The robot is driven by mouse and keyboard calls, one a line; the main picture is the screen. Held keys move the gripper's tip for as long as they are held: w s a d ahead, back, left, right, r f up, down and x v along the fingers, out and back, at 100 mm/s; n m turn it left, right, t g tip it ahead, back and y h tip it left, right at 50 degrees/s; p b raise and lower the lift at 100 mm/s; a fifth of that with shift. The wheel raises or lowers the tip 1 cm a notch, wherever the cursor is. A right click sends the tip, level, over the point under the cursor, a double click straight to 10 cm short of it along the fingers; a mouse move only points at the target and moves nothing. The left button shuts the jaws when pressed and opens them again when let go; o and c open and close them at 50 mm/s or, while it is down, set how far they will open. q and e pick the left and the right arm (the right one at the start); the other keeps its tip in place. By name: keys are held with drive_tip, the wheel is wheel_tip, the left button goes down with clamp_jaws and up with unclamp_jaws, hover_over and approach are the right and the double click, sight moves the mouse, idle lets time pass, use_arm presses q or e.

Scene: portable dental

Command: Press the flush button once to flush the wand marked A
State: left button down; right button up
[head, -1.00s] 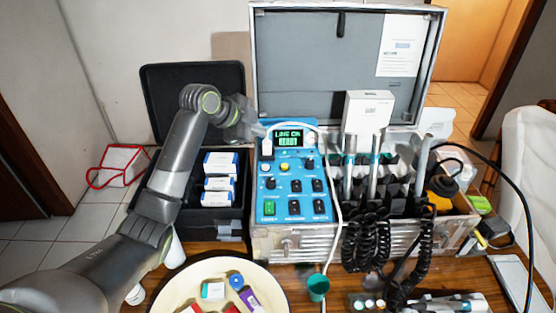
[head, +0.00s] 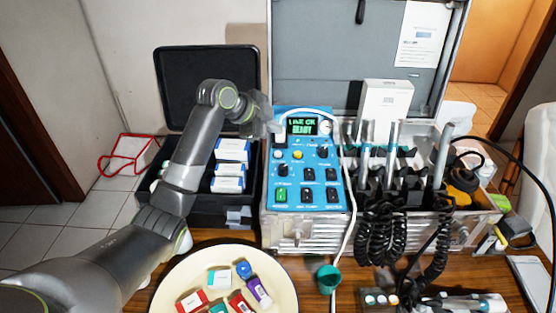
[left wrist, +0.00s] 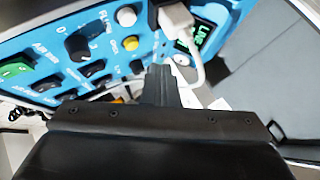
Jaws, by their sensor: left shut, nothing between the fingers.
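The blue control panel (head: 333,182) has a lit display (head: 302,126) that appears to read "LINE OK" and "READY". A white round button (head: 278,153) and a yellow one (head: 297,155) sit below the display. In the left wrist view, the white button (left wrist: 126,16) and yellow button (left wrist: 131,43) show beside partly readable lettering starting "FLU". The wand's A mark is not readable. My right gripper is out of view.
A white plug (left wrist: 174,17) with a cable sits close to the buttons. Several wands with coiled black cords (head: 380,235) stand right of the panel. An open black case (head: 240,203) lies left, and a round tray (head: 175,283) in front.

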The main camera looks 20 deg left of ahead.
sight(278, 153)
use_arm(q)
wheel_tip(278, 153, down, 4)
drive_tip(key=shift+w+r+b, duration=0.1)
drive_tip(key=shift+r+b, duration=0.05)
drive_tip(key=shift+b, duration=0.95)
drive_tip(key=shift+f, duration=0.7)
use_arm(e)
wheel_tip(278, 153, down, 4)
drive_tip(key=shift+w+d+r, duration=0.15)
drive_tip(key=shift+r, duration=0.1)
use_arm(q)
drive_tip(key=shift+f, duration=0.4)
drive_tip(key=shift+f, duration=0.45)
idle(0.8)
drive_tip(key=shift+r+p, duration=0.7)
drive_tip(key=shift+r, duration=0.2)
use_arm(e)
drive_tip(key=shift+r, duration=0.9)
